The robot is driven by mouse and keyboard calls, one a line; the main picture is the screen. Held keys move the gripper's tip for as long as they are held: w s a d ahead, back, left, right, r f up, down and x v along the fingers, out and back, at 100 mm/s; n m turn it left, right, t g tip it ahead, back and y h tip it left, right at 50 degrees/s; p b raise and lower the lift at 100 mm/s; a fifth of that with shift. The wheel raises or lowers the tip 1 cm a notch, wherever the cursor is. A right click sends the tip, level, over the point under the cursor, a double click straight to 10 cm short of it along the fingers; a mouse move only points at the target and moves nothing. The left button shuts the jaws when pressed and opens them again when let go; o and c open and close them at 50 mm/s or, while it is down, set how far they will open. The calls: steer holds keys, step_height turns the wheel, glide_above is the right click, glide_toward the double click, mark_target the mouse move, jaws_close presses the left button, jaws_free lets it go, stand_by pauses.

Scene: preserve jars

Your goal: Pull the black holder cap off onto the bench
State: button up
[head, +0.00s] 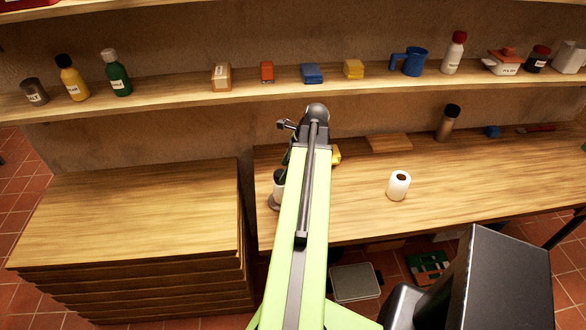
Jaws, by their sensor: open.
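A small upright holder stands on the bench (350,215) at its left end, just left of my arm. It has a black cap (279,174) on top, a white body (278,189) and a dark round base (274,202). My arm hides its right side. My gripper (287,125) is at the far end of my green arm, above and beyond the cap and apart from it in the picture. Only a small dark part of it shows beside the wrist; the fingertips are mostly hidden. The gripper is open, and I see nothing held in it.
A white paper roll (398,186) stands on the bench to the right. Behind it are a wooden board (389,142) and a brown bottle (447,124). A yellow thing (336,155) is partly behind my arm. A shelf (180,100) with several items runs above. Bare bench lies around the roll.

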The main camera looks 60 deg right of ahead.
steer(key=shift+b+x, duration=0.6)
steer(key=shift+x, duration=0.65)
steer(key=shift+r, duration=0.1)
jaws_close()
